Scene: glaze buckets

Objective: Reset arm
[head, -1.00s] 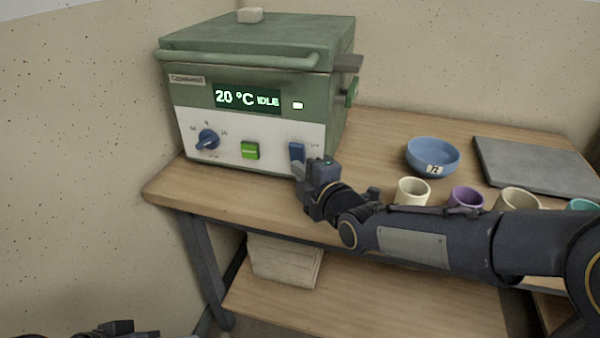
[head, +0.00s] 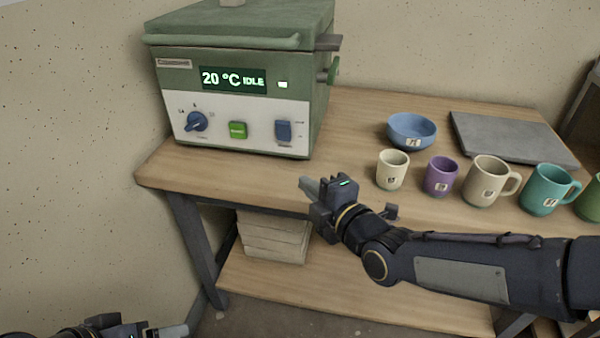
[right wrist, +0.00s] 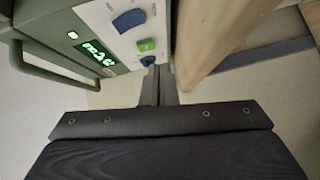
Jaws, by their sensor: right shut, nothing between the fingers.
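My right gripper (head: 306,186) is shut and empty in the head view, above the front edge of the table and in front of the kiln's lower right. Its shut fingers (right wrist: 159,84) also show in the right wrist view, apart from the kiln. The green and white kiln (head: 240,85) stands on the table with its lid down. Its display (head: 234,79) reads 20 °C IDLE. A blue rocker switch (head: 284,131), a green button (head: 238,130) and a blue knob (head: 196,122) sit on its front. My left gripper (head: 172,332) shows only partly at the bottom left edge.
On the wooden table (head: 350,130) stand a blue bowl (head: 412,130), a cream cup (head: 392,170), a purple cup (head: 440,176), a beige mug (head: 486,181), a teal mug (head: 545,189) and a grey slab (head: 510,137). Pale blocks (head: 272,236) lie on the lower shelf.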

